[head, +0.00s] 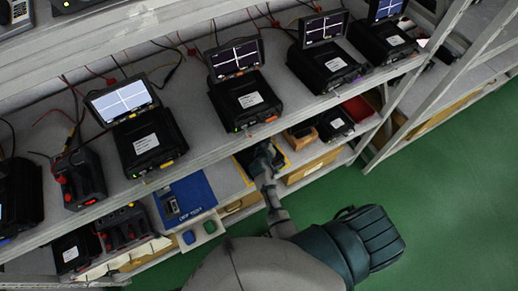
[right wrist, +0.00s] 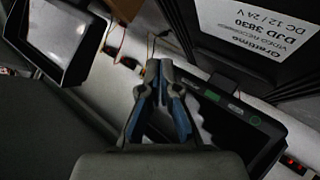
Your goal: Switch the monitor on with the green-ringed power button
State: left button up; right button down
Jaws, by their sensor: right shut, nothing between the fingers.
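My right gripper (head: 264,152) reaches in at the lower shelf, below the front edge of the upper shelf in the head view. In the right wrist view its fingers (right wrist: 160,68) are together and hold nothing. Just right of them is a dark, flat black unit (right wrist: 225,128) with small green marks on its edge; its screen looks unlit. A small round green mark (right wrist: 255,120) is on that edge, but I cannot tell for sure that it is the ringed button. The fingers appear apart from it. My left gripper is not in view.
Several black recorders with lit screens, such as one by the middle (head: 245,97), stand on the upper shelf (head: 205,155). A labelled recorder (right wrist: 255,35) is close above the fingers in the right wrist view. A blue mat (head: 190,195) lies left of the gripper. Cables hang behind.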

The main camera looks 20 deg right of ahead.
jog(key=shift+s+a+r, duration=0.1)
jog(key=shift+s+r, duration=0.15)
jog(key=shift+s, duration=0.05)
jog(key=s+p, duration=0.1)
jog(key=s+r+p, duration=0.1)
jog(key=s, duration=0.1)
jog(key=s+p, duration=0.1)
jog(key=shift+s+d+r+p, duration=0.15)
jog(key=shift+d+r+p, duration=0.15)
jog(key=shift+r+p, duration=0.1)
jog(key=shift+s+d, duration=0.3)
jog(key=shift+s, duration=0.05)
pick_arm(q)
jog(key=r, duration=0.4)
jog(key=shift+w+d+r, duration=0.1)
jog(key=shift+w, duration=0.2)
pick_arm(e)
jog(key=shift+d+f, duration=0.1)
jog(key=shift+f, duration=0.05)
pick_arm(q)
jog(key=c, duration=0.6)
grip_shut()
pick_arm(e)
jog(key=shift+a, duration=0.25)
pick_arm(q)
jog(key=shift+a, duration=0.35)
pick_arm(e)
jog(key=shift+a, duration=0.1)
